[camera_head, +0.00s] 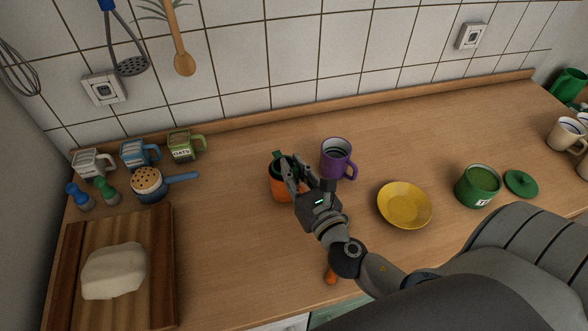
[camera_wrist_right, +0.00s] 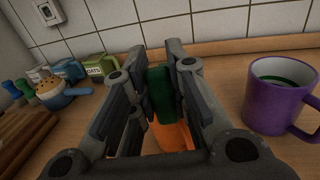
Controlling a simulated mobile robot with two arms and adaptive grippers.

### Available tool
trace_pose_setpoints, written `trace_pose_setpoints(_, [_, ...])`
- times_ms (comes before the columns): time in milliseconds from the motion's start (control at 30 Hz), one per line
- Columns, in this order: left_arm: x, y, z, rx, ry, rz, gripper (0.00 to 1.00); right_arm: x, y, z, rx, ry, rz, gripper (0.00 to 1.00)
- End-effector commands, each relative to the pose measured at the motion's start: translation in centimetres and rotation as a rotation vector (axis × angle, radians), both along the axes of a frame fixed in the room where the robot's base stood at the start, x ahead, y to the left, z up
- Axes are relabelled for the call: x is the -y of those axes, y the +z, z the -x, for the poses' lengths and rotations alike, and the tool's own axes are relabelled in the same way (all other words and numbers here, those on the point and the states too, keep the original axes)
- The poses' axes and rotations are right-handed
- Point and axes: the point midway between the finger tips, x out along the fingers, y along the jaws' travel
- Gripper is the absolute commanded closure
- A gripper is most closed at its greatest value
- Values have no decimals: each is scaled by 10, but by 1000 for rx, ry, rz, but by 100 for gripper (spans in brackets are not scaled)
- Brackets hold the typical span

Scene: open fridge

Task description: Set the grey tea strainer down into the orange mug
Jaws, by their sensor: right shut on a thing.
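The orange mug (camera_head: 281,194) stands on the wooden counter, left of a purple mug. My right gripper (camera_head: 287,172) is over its mouth, fingers pointing down and away. In the right wrist view the gripper (camera_wrist_right: 162,85) is shut on a green upright piece (camera_wrist_right: 160,92), with the orange mug (camera_wrist_right: 172,138) just below and behind it. The green piece seems to be the grip of the tea strainer; the strainer's grey part is hidden by the fingers and the mug. I cannot tell whether it touches the mug. My left gripper is out of view.
The purple mug (camera_head: 338,159) stands close to the right. A yellow bowl (camera_head: 404,204), a green canister (camera_head: 477,186) and its lid (camera_head: 521,183) are farther right. A small orange object (camera_head: 331,275) lies near the front edge. A cutting board (camera_head: 160,225) with dough is left.

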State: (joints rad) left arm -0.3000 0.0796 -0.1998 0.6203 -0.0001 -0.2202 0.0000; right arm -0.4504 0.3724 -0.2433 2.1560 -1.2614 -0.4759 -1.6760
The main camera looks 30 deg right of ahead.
Motion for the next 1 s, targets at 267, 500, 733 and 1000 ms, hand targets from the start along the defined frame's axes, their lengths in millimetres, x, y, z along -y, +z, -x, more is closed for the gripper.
trace_pose_setpoints(267, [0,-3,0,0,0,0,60,0,-4,0,0,0,0,100])
trace_pose_setpoints(500, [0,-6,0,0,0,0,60,0,-7,0,0,0,0,100])
trace_pose_setpoints(733, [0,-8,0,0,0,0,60,0,-9,0,0,0,0,100])
trace_pose_setpoints(1000, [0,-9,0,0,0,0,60,0,-11,0,0,0,-1,100])
